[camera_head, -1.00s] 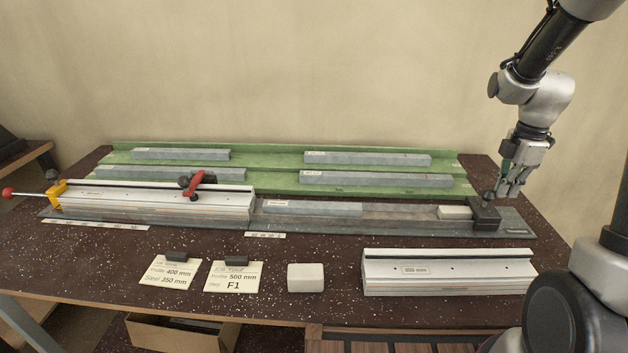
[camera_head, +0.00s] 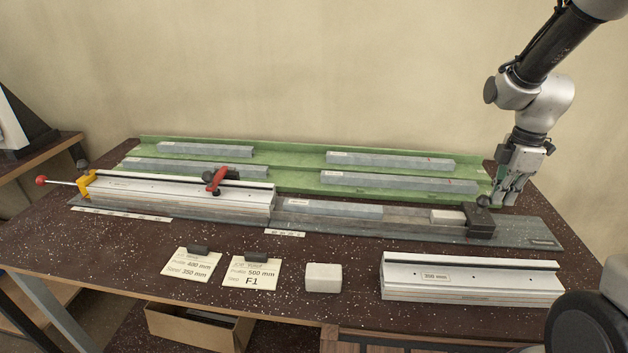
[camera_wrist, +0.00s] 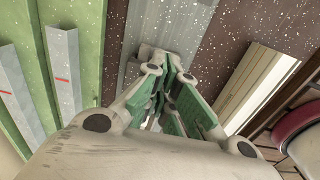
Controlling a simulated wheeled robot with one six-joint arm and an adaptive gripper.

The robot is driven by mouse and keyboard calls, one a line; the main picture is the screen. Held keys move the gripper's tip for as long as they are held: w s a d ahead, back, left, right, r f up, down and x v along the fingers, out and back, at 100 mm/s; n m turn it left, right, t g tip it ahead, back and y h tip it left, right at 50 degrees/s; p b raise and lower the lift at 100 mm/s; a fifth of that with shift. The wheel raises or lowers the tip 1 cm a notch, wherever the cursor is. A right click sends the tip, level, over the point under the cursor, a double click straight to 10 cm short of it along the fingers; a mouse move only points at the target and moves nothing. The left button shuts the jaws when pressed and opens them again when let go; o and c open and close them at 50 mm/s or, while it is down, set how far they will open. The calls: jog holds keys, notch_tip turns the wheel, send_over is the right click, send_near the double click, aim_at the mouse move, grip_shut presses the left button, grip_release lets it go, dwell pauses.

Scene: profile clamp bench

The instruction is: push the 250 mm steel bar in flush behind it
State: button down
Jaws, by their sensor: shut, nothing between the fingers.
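A grey steel bar (camera_head: 331,208) lies in the long grey fixture rail (camera_head: 405,220), to the right of a clamped silver profile (camera_head: 180,194). Its left end is close to the profile's right end; I cannot tell whether they touch. A pale block (camera_head: 447,216) lies further right in the rail, against a dark stop block (camera_head: 480,221). Bare rail separates the bar from the pale block. My gripper (camera_head: 504,199) is shut and empty, pointing down by the rail's right end, near the stop. In the wrist view my shut fingers (camera_wrist: 160,62) hide part of the rail.
A green rack (camera_head: 300,180) with several grey bars stands behind the rail. A red-handled clamp (camera_head: 217,180) sits on the profile. In front lie two cards (camera_head: 192,263), a pale block (camera_head: 323,278) and a loose silver profile (camera_head: 470,279). Dark bench top is free between them.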

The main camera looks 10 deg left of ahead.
send_over(337, 206)
jog(key=shift+w+a, duration=0.1)
jog(key=shift+a, duration=0.1)
dwell(3.6)
jog(key=shift+a, duration=0.5)
dwell(0.4)
jog(key=shift+d, duration=0.75)
notch_tip(337, 206, up, 7)
dwell(0.4)
